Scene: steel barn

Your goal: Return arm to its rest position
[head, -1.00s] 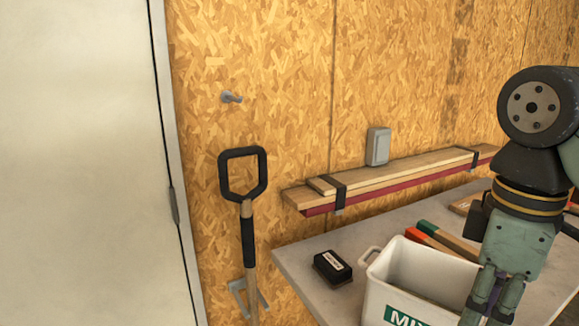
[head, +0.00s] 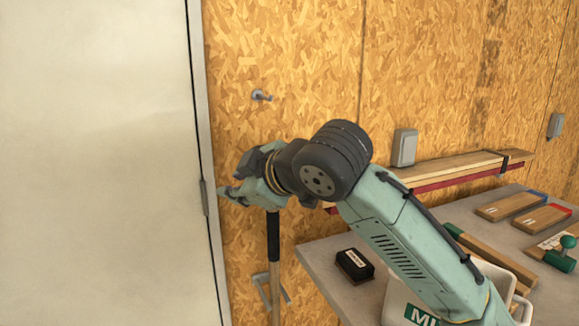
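My gripper (head: 240,188) is at the middle left of the head view, pointing left, in front of the plywood wall and near the edge of the pale door. It covers the handle end of a shovel-like tool, whose dark grip and wooden shaft (head: 275,270) show below it. I cannot tell whether the gripper touches the handle, or whether its fingers are open or shut. My arm reaches across from the lower right.
A wall shelf (head: 470,170) carries boards. A peg (head: 262,96) sticks out of the wall.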

